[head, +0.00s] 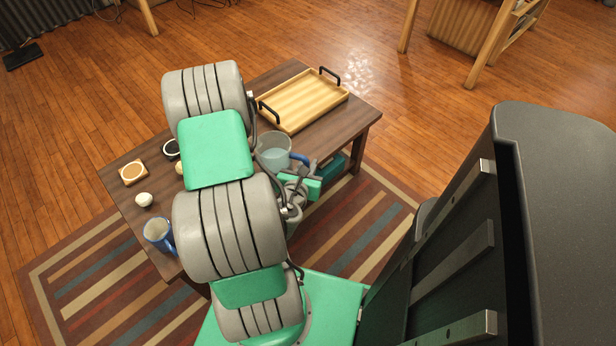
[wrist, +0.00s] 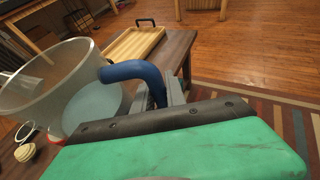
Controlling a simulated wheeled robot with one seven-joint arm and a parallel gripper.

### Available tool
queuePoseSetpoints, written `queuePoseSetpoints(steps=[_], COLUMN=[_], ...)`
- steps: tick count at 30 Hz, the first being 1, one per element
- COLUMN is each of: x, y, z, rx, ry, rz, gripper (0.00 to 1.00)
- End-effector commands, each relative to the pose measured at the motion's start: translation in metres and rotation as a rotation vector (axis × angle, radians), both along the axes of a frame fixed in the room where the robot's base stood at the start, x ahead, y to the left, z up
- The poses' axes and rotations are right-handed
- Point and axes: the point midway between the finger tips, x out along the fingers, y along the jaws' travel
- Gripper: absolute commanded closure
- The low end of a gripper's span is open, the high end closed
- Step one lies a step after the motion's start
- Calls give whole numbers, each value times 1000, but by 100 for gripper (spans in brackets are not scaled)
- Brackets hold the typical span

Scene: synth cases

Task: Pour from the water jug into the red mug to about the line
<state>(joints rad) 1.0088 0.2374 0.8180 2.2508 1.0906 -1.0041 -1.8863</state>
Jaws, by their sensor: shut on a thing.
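The water jug (head: 273,151) is a clear, wide-mouthed vessel with a blue handle, over the right part of the table. Pale water shows low inside it. In the wrist view the jug (wrist: 45,85) fills the left side. My gripper (head: 304,174) is shut on the jug's blue handle (wrist: 135,70). I cannot tell whether the jug's base touches the table. No fill line is visible. My arm hides the table's middle in the head view.
A wooden tray (head: 318,94) with black handles sits at the far right end.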

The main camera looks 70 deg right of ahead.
Motion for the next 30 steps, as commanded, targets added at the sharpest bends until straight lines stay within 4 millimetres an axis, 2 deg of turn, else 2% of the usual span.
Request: queuePoseSetpoints(steps=[1,3,8,18,30], x=[-13,-27,-36,-28,1], y=[0,1,1,0,-4], z=[-10,-15,-13,8,7], rx=[-3,-3,-3,24,39], ry=[-2,-3,28,307,463], rz=[-27,-54,-75,-77,-74], gripper=[100,100,100,100,100])
